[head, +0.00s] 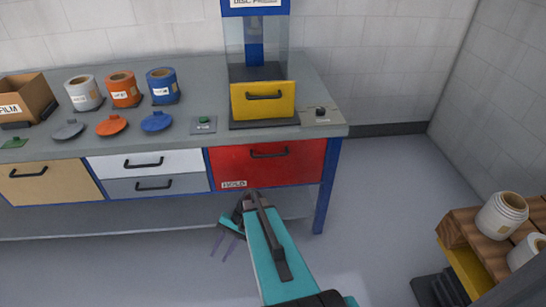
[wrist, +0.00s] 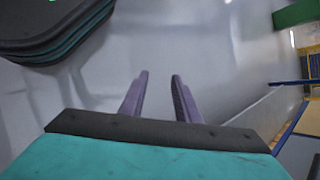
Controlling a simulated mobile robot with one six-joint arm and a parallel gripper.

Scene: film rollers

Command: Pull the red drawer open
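The red drawer (head: 267,164) is in the front of the grey bench, at its right end under the yellow box. It appears shut. It has a black bar handle (head: 269,153) near its top and a label reading "HOLD" at its lower left. My gripper (head: 226,244) is in front of the bench, low and to the left below the red drawer, apart from the handle. In the wrist view my gripper's two purple fingers (wrist: 159,92) stand apart with nothing between them. The drawer is not clearly visible in the wrist view.
On the bench (head: 200,78) are film rolls, coloured discs and a press with a yellow front (head: 263,100). A white drawer (head: 146,162), a grey drawer (head: 156,186) and a tan drawer (head: 50,183) are left of the red one. A wooden pallet (head: 478,238) with white rolls stands right. Floor between is clear.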

